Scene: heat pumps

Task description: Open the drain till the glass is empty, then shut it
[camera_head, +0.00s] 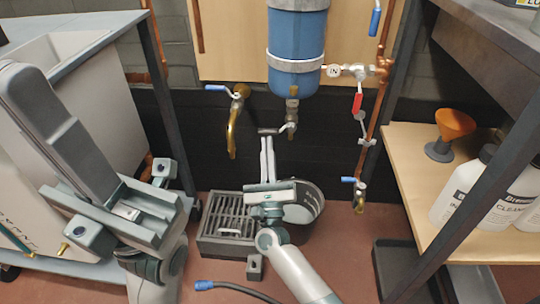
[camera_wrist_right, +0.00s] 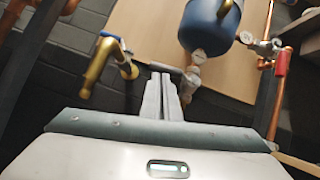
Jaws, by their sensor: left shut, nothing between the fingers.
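A blue cylindrical vessel (camera_head: 297,48) with silver bands hangs on the wooden panel; its top is cut off, and I cannot tell its liquid level. Its drain valve (camera_head: 291,112) sits underneath, with a grey handle (camera_head: 268,131) reaching left. My right gripper (camera_head: 267,142) points up at this handle, fingers close together. In the wrist view its fingertips (camera_wrist_right: 161,76) lie at or just below the handle's left end; I cannot tell whether they touch or grip it. My left gripper (camera_head: 22,76) is shut and empty at the left, close to the camera. No stream shows below the drain valve.
A brass tap (camera_head: 234,125) with a blue lever is left of the drain. A red-handled valve (camera_head: 357,103) and copper pipes stand right. A slotted grey floor drain (camera_head: 230,222) and a round container (camera_head: 312,212) lie below. A wooden shelf (camera_head: 405,165) holds an orange funnel (camera_head: 454,124) and bottles.

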